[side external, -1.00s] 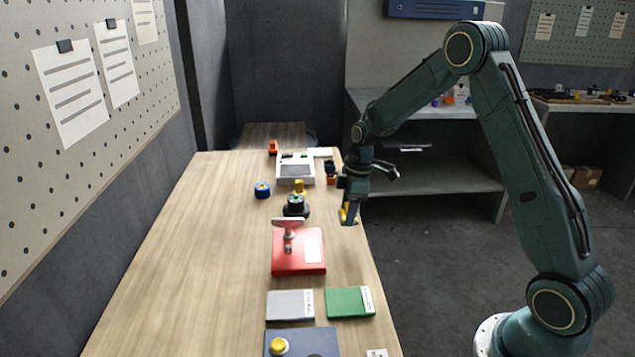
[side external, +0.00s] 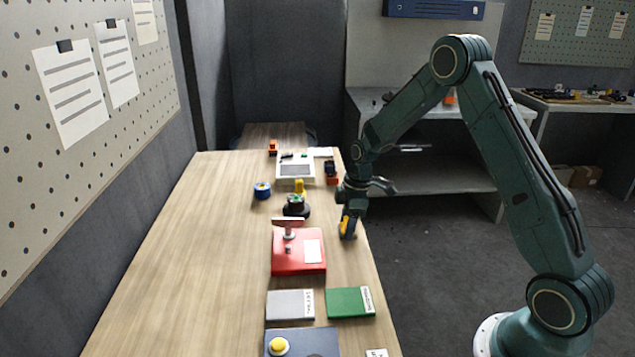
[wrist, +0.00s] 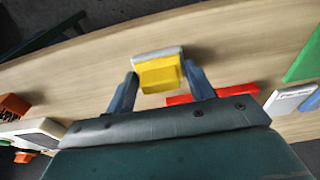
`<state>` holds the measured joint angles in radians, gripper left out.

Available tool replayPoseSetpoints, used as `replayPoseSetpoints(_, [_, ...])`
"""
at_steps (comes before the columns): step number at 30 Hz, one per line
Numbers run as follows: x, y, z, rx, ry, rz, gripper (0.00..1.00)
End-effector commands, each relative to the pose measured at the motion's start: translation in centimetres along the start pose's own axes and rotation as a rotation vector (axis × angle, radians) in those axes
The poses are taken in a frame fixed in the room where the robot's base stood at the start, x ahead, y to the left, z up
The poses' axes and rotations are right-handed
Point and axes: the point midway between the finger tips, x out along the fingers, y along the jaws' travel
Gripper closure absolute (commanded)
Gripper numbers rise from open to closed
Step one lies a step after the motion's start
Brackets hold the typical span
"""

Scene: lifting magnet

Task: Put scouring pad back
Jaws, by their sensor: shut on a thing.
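My gripper (side external: 347,231) hangs low over the right edge of the bench, its fingers pointing down. It is shut on a yellow block with a pale grey face, which looks like the scouring pad (wrist: 158,77). In the wrist view the block sits between the two fingers, its grey side away from the palm. In the side view only a bit of yellow shows between the fingers. I cannot tell whether the pad touches the bench.
A red box (side external: 290,264) with a T-handle stands just left of my gripper. A green plate (side external: 349,303) and a grey plate (side external: 290,305) lie nearer the camera. The bench's left half is clear.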

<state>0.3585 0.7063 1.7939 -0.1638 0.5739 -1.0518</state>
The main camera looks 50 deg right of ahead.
Motion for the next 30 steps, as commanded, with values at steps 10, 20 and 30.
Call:
replayPoseSetpoints(10, [0.2,0.0,0.0,0.0,0.0,0.0,0.24])
replayPoseSetpoints(20, [-0.4,0.0,0.0,0.0,0.0,0.001,0.24])
replayPoseSetpoints(30, [-4.4,0.1,0.0,0.001,0.001,0.004,0.24])
